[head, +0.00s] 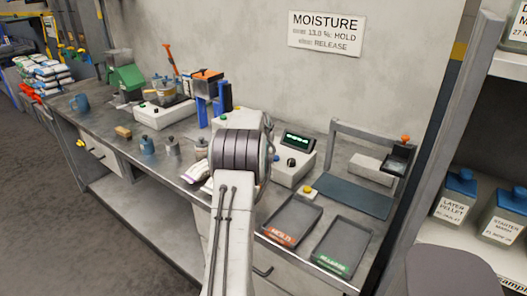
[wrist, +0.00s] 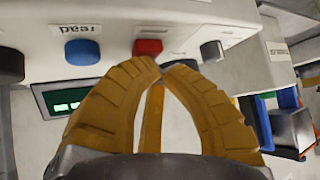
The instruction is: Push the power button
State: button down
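A white instrument (head: 292,165) with a lit green display stands on the bench just right of my arm in the head view. The wrist view shows a white panel close up, with a green-lit display (wrist: 72,102). On it are a blue button (wrist: 82,52) with upside-down lettering that seems to read "READ", a red button (wrist: 148,47) and a dark knob (wrist: 211,51). I cannot read a power label. My gripper (wrist: 167,66) has its yellow-brown fingers together at the tips, with nothing seen between them. The tips appear just below the red button; I cannot tell whether they touch. The head view hides my gripper behind my arm.
Two dark trays, one red-labelled (head: 291,221) and one green-labelled (head: 341,246), lie at the bench's right front. Another white device (head: 160,113), blue stands (head: 212,108) and small metal pots (head: 173,146) are to the left. A wall is behind.

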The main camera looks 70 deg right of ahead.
jog(key=shift+r, duration=0.2)
jog(key=shift+r+p, duration=2.25)
jog(key=shift+r, duration=0.75)
